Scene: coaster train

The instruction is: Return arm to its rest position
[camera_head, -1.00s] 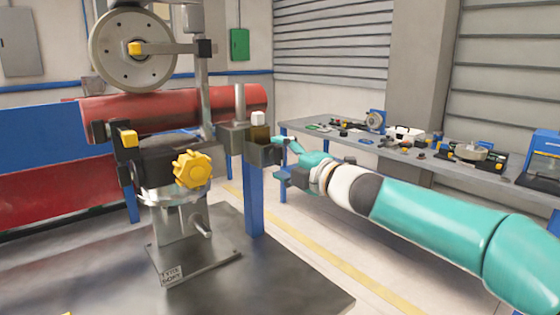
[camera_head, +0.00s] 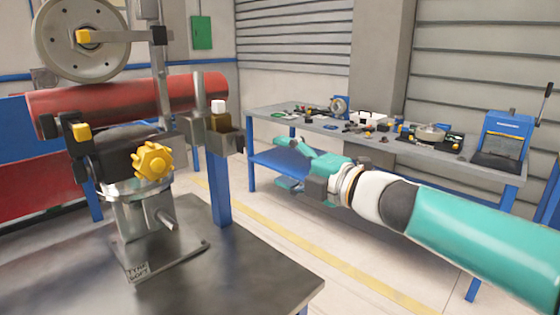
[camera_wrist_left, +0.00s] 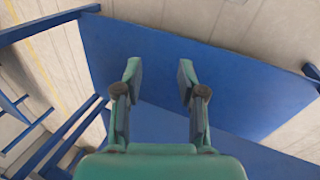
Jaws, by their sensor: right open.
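My right gripper (camera_head: 285,164) comes in from the right on a teal and white arm. Its fingers are spread and nothing shows between them. It hangs in the free space right of the machine stand, in front of the workbench. My left gripper (camera_wrist_left: 158,72) shows in the left wrist view, with two separate fingers and nothing between them. It faces a blue panel (camera_wrist_left: 240,75). My left arm does not show in the head view.
A machine with a yellow knob (camera_head: 153,160) and a wheel (camera_head: 80,38) stands on a dark metal table (camera_head: 235,270) at left. A red cylinder (camera_head: 60,103) lies behind it. A workbench (camera_head: 270,118) with several tools stands at back right.

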